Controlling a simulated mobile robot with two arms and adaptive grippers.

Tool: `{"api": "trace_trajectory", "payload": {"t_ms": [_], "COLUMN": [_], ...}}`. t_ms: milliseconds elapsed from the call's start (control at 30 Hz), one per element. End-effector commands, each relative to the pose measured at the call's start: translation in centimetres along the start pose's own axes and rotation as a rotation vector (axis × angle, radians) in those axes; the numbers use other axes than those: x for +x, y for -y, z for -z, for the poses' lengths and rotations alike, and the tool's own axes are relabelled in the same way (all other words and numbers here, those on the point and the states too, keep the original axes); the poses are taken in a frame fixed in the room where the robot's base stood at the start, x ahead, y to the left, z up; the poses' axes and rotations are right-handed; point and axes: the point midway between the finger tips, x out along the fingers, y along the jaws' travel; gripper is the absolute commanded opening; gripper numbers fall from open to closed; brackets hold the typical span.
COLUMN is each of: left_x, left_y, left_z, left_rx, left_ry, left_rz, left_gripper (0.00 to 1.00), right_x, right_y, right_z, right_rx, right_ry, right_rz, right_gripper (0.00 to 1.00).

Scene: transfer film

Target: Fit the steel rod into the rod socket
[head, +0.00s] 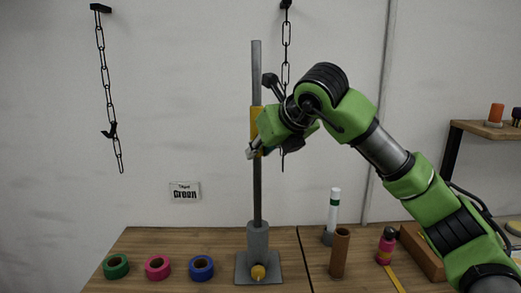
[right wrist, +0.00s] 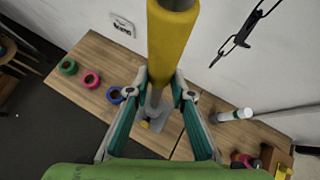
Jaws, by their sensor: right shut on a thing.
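The steel rod (head: 257,190) is a long grey bar with a yellow sleeve, standing upright in the head view. My right gripper (head: 254,150) is shut on it by the yellow sleeve (right wrist: 172,45). The grey rod socket (head: 258,240) stands on a flat base on the table, with a yellow knob in front; its base (right wrist: 168,128) also shows below the fingers in the right wrist view. The rod's lower end meets the socket's top in the head view; I cannot tell how deep it sits. My left gripper is not in view.
Green (head: 116,266), pink (head: 158,267) and blue (head: 201,267) tape rolls lie on the table left of the socket. A brown tube (head: 340,253), a white tube (head: 333,210) and a pink bottle (head: 386,245) stand to the right. Chains (head: 105,85) hang on the wall.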

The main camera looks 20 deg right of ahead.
Motion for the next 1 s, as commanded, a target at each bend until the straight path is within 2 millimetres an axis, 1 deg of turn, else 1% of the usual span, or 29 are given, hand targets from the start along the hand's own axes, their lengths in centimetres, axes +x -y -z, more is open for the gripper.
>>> {"api": "trace_trajectory", "payload": {"t_ms": [967, 1000], "left_x": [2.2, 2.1], "left_y": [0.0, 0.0], "left_z": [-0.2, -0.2], "left_rx": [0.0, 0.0], "left_ry": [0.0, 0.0], "left_rz": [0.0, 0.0], "left_gripper": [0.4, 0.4], "right_x": [1.4, 1.4], "right_y": [0.0, 0.0], "right_z": [1.8, 1.8], "right_rx": [0.0, 0.0], "right_ry": [0.004, 0.004], "right_rz": [0.001, 0.001], "right_gripper": [0.0, 0.26]}}
